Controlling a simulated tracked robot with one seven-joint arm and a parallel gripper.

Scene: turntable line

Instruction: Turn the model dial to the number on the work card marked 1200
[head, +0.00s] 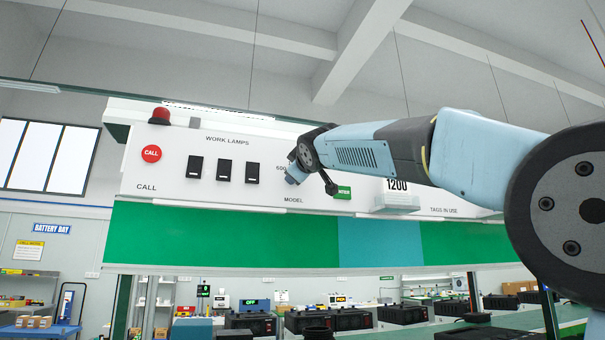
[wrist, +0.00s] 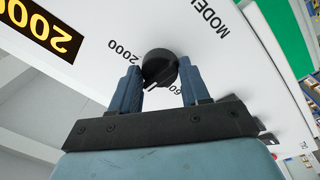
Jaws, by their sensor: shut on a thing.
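The model dial (wrist: 158,66) is a round black knob on the white panel, seen in the wrist view between the two blue fingers of my gripper (wrist: 160,80). The gripper is shut on the dial. A white pointer mark shows at the dial's lower edge. The printed numbers 2000 and, partly covered, one starting with 60 stand around it. In the head view my gripper (head: 296,174) is at the panel above the word MODEL and hides the dial. The work card (head: 397,186) marked 1200 is to the right, partly behind my arm.
An orange-on-black display (wrist: 40,28) shows digits that look like 2000, cut off at the edge. The panel carries three black lamp switches (head: 224,171), a red CALL button (head: 151,153) and a green button (head: 343,192). My arm crosses the panel's right half.

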